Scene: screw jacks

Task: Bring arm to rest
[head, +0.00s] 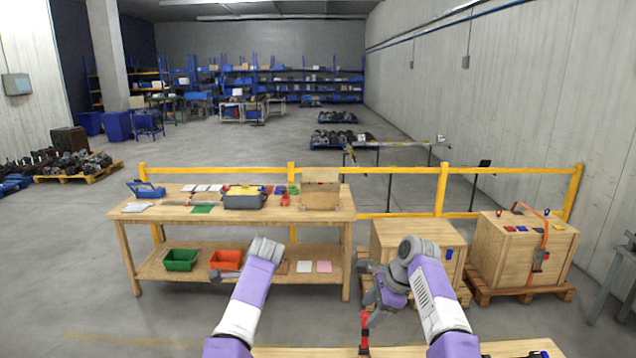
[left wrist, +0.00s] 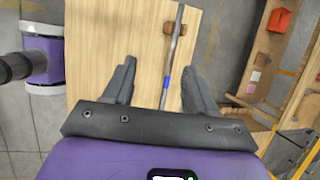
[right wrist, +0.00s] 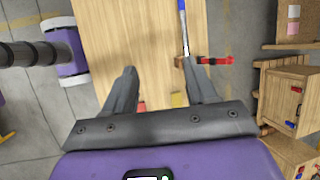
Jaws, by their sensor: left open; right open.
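My right arm (head: 430,290) is bent, with its gripper (head: 372,300) hanging over the near table's edge in the head view. In the left wrist view the left gripper (left wrist: 155,82) is open and empty above the tabletop (left wrist: 95,35). A grey rod with a blue part (left wrist: 165,82) lies on the table, at a brown block (left wrist: 174,28).
A red tool (right wrist: 215,60) lies beside the rod's end; it shows below my right gripper in the head view (head: 364,330). Ahead stand a workbench (head: 330,215) with bins, a yellow rail (head: 400,170) and wooden crates (head: 500,255).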

